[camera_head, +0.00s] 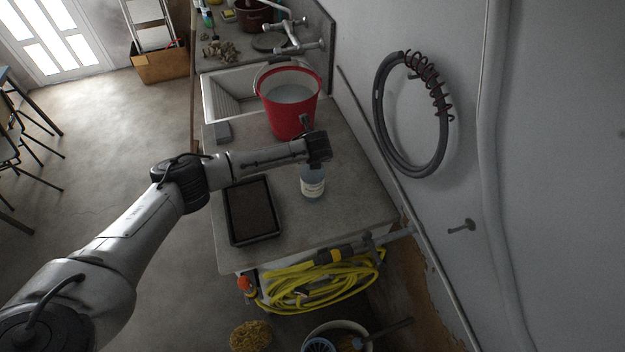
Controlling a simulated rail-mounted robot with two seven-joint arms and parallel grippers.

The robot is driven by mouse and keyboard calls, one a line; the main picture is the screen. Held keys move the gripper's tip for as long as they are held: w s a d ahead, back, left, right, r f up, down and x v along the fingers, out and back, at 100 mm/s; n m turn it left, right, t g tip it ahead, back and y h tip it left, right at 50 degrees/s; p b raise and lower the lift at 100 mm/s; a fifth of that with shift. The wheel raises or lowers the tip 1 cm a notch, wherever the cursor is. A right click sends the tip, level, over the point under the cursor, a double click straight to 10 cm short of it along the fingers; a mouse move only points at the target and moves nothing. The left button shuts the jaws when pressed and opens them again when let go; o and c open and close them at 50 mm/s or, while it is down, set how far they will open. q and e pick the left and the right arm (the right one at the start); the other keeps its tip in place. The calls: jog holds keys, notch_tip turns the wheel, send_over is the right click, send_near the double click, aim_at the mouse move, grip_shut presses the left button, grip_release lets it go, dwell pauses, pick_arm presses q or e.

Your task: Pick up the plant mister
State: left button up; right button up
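A small translucent pale-blue bottle with a whitish label (312,183) stands upright on the grey worktop. It appears to be the plant mister, but its top is hidden behind my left gripper. My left gripper (317,146) is at the bottle's upper end, reaching in from the left. Its fingers are dark and partly hidden, so I cannot tell whether they are open, shut or touching the bottle. My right gripper is not in view.
A red bucket of water (289,110) stands behind the gripper, by the white sink (222,97). A dark tray (252,209) lies left of the bottle. The wall with a coiled hose (384,134) bounds the right. Yellow hose (318,289) hangs at the worktop's front.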

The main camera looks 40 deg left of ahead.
pick_arm(q)
grip_shut()
jog(key=shift+r, duration=0.2)
dwell(0.4)
